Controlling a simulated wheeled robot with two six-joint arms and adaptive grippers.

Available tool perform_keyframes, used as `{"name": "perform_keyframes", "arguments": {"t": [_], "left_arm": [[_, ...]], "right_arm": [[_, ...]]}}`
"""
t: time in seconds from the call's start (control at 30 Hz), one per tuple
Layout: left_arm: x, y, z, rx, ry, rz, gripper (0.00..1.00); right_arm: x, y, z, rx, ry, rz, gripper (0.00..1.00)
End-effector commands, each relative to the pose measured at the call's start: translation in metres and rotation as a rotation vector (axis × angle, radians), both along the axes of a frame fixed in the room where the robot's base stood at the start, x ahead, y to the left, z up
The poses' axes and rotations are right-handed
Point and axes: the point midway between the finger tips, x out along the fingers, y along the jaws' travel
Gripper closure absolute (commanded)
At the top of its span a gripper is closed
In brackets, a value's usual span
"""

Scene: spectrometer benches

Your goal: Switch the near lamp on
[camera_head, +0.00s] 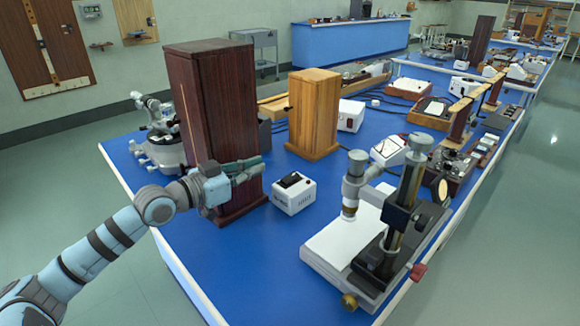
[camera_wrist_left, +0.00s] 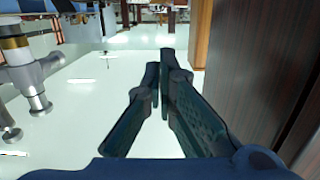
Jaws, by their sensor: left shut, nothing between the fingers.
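A tall dark wooden housing (camera_head: 213,115) stands at the near left of the blue bench. A small white box (camera_head: 293,194) with a black switch (camera_head: 290,180) on top stands just right of its foot. I cannot tell from the frames which of these is the near lamp. My left gripper (camera_head: 262,166) is shut and empty, in front of the dark housing, above and left of the white box. In the left wrist view its fingertips (camera_wrist_left: 165,56) are close together, with the dark wood (camera_wrist_left: 258,70) to their right. The white box is not clear there. My right gripper is not in view.
A lighter wooden housing (camera_head: 314,112) stands behind, with another white box (camera_head: 350,115) beside it. A microscope-like instrument (camera_head: 400,215) stands at the right front; a similar instrument shows in the left wrist view (camera_wrist_left: 30,75). Bare blue bench (camera_head: 240,262) lies at the front.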

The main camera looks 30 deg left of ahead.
Motion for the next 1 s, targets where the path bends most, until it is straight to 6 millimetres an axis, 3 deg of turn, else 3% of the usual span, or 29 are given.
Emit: {"name": "perform_keyframes", "arguments": {"t": [0.27,0.67,0.8,1.0], "left_arm": [[0.017,-0.004,-0.002,-0.007,-0.006,0.006,1.00],[0.094,-0.032,-0.010,-0.006,-0.002,0.003,1.00],[0.096,-0.032,-0.037,0.000,0.002,0.005,1.00],[0.098,-0.033,-0.051,0.000,0.001,0.005,1.00]], "right_arm": [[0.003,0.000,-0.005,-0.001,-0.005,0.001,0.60],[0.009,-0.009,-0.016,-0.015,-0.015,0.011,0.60],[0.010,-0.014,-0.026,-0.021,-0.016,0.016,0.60],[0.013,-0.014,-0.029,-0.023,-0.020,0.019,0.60]]}}
